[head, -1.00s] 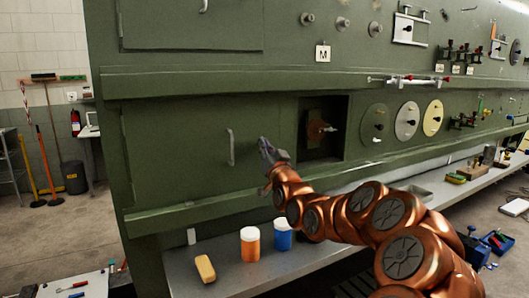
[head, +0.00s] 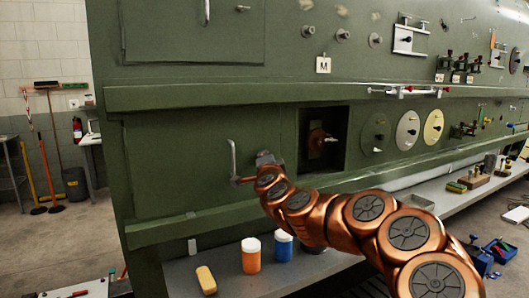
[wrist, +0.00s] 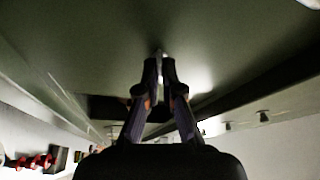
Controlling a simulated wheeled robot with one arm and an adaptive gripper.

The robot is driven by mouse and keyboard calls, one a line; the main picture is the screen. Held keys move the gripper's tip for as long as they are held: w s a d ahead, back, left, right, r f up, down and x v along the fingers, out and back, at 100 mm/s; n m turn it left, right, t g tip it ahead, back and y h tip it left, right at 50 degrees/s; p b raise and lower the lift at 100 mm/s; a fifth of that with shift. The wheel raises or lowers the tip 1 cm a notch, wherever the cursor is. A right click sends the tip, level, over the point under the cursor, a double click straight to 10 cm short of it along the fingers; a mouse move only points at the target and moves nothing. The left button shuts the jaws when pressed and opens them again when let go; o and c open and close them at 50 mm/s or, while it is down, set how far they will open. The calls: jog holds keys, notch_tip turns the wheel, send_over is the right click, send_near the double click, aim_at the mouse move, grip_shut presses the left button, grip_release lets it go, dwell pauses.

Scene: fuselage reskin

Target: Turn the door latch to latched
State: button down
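The green wall has a lower-left door panel (head: 165,150) with an upright pale handle (head: 233,157). My gripper (head: 266,156) is close to this panel, just right of the handle, and partly hidden by my own arm. A small copper-brown piece (head: 243,180) shows just left of the gripper; I cannot tell whether it is part of the latch or of my gripper. In the wrist view, my gripper's fingers (wrist: 161,62) are nearly together before the green surface, with a small pale spot at the tips. I cannot make out a grasped latch or its angle.
A dark square recess (head: 325,140) with a red-brown fitting lies right of the gripper. A ledge (head: 195,234) runs below. A grey shelf (head: 222,290) below carries an orange jar (head: 251,256), a blue jar (head: 283,246) and a yellow block (head: 206,280).

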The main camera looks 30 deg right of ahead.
jog(key=m+g+p, duration=0.1)
jog(key=m+p, duration=0.1)
jog(key=m, duration=0.1)
jog(key=shift+r+m+p, duration=0.15)
jog(key=shift+m+p, duration=0.15)
jog(key=shift+p, duration=0.05)
dwell(0.4)
jog(key=c, duration=1.3)
grip_release()
jog(key=shift+c, duration=0.2)
jog(key=shift+s, duration=0.1)
jog(key=v, duration=1.1)
jog(key=shift+s+a+r, duration=0.25)
jog(key=shift+s, duration=0.1)
